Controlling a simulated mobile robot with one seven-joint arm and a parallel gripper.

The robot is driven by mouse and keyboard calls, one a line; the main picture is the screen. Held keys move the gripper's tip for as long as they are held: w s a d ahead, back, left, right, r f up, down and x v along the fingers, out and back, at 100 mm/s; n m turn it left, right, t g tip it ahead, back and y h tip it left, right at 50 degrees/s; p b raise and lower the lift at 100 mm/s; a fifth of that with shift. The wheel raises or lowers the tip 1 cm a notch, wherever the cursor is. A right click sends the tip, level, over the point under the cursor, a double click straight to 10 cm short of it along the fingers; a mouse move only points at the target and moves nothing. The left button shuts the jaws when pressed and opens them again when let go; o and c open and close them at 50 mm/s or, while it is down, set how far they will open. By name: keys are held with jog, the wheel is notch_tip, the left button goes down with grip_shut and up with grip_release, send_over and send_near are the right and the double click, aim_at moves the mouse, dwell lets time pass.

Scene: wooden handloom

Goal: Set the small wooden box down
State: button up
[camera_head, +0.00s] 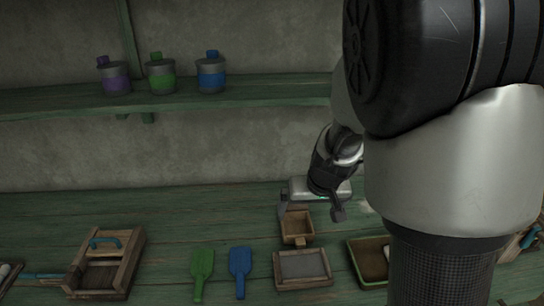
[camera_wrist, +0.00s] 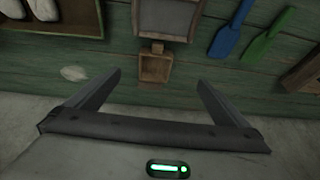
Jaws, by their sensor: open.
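The small wooden box (camera_head: 297,228) is an open-topped brown box on the green plank bench, just behind a wooden tray with a grey inside. My gripper (camera_head: 311,209) is over the bench right by the box, its two fingers spread apart. In the wrist view the box (camera_wrist: 155,68) shows ahead of the gap between the open fingers (camera_wrist: 160,80), with neither finger seen touching it. The box looks upright and empty. The exact height of the fingers above the bench is hard to tell.
The grey-bottomed tray (camera_head: 302,268) is in front of the box. A blue scoop (camera_head: 240,266), a green scoop (camera_head: 202,268) and a wooden carrier with a blue handle (camera_head: 105,264) lie left. Another wooden tray (camera_head: 361,254) is right. Three jars stand on the shelf (camera_head: 50,103). Bench behind is clear.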

jog(key=b, duration=0.5)
send_near(300, 237)
jog(key=x, duration=0.2)
jog(key=shift+w+f, duration=0.25)
jog(key=shift+w, duration=0.1)
jog(key=shift+b+x, duration=0.8)
jog(key=shift+x, duration=1.85)
jog(key=shift+s+a+f, duration=0.1)
jog(key=shift+s, duration=0.1)
jog(key=c, duration=1.5)
